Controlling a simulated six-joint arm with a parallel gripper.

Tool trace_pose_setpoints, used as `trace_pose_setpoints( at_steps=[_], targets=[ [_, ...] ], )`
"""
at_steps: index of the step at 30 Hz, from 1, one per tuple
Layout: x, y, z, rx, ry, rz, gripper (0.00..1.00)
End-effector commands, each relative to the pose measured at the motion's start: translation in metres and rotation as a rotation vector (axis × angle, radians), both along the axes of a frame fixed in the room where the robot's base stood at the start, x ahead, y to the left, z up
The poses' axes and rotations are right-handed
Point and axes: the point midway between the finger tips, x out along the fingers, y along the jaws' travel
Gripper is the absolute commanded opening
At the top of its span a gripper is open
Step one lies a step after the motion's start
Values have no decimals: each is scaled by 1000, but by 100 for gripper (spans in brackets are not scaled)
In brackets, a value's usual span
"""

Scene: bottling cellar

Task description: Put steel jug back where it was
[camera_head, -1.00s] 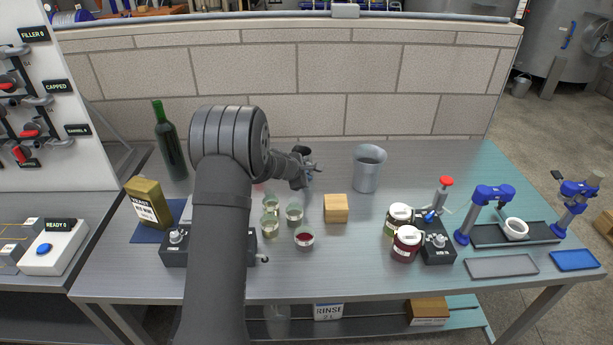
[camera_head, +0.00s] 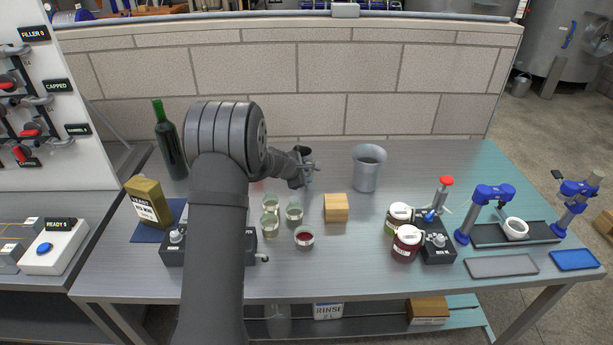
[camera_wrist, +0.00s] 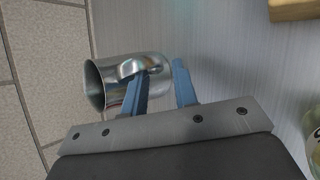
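The steel jug (camera_wrist: 110,86) shows in the wrist view left of centre, its mouth toward the wall side and its handle facing my gripper. In the head view only a small dark part of the jug (camera_head: 305,150) shows, near the back of the table behind my wrist. My gripper (camera_wrist: 161,68) has its blue fingers apart, with a gap between them. One finger overlaps the jug's handle and body in the wrist view; I cannot tell if it touches. In the head view my gripper (camera_head: 314,167) is right at the jug, its fingers mostly hidden.
Several small glasses (camera_head: 294,213) stand nearer the front. A green bottle (camera_head: 170,145) is at the back left. The back wall (camera_head: 300,105) is close behind.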

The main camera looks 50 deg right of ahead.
Motion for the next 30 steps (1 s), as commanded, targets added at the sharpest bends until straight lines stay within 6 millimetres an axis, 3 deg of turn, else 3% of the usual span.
trace_pose_setpoints(
  at_steps=[15, 30],
  targets=[
    [-10, 65, 62, -1, -2, 2, 26],
    [-12, 78, 73, 0, 0, 0, 26]
  ],
)
